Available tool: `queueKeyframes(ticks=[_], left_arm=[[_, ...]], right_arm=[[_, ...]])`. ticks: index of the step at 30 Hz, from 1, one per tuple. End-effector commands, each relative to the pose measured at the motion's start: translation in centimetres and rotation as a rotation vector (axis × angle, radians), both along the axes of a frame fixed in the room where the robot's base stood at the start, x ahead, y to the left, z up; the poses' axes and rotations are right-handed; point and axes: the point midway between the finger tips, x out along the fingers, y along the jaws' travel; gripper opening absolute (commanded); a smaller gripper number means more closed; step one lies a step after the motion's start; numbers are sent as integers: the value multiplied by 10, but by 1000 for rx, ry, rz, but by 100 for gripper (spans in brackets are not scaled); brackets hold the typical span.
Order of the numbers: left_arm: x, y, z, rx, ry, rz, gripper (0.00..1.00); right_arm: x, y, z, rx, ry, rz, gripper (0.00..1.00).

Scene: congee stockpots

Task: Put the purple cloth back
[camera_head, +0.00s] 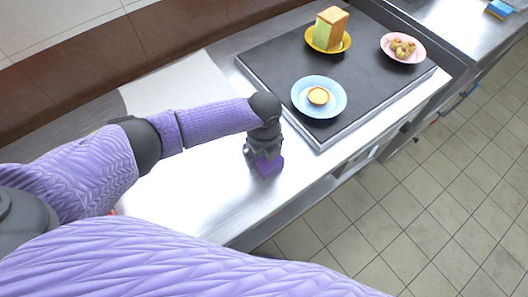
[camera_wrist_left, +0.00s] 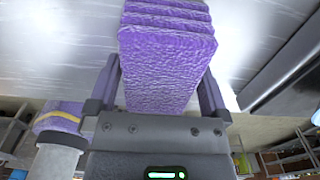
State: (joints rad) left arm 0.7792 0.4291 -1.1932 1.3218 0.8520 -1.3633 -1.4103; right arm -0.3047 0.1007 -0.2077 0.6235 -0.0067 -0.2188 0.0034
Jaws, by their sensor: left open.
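The purple cloth (camera_head: 268,166) is a folded, layered block at the steel counter surface, left of the black griddle plate. In the left wrist view the cloth (camera_wrist_left: 166,62) shows large, with its stacked folds at the top. My left gripper (camera_head: 262,150) points down over the cloth and hides part of it. In the wrist view its two fingers stand open, one on each side of the cloth, with narrow gaps visible. My right gripper is in no view.
The black plate (camera_head: 270,68) on the steel counter (camera_head: 190,190) carries a blue plate (camera_head: 301,101) with a tart, a yellow plate (camera_head: 345,46) with a cake block, and a pink plate (camera_head: 420,56) with small round food. A blue-yellow sponge (camera_head: 499,9) lies far right. Counter left of the cloth is clear.

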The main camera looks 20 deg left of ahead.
Motion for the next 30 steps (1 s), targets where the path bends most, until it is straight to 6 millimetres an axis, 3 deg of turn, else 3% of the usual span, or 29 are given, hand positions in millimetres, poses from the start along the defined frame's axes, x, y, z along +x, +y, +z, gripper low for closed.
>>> queueKeyframes(ticks=[6,12,30], left_arm=[[1,0,68,-1,-6,0,100],[1,0,107,-1,-4,1,100],[1,0,113,-1,-1,1,100]], right_arm=[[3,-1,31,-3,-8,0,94],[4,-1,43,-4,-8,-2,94],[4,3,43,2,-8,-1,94]])
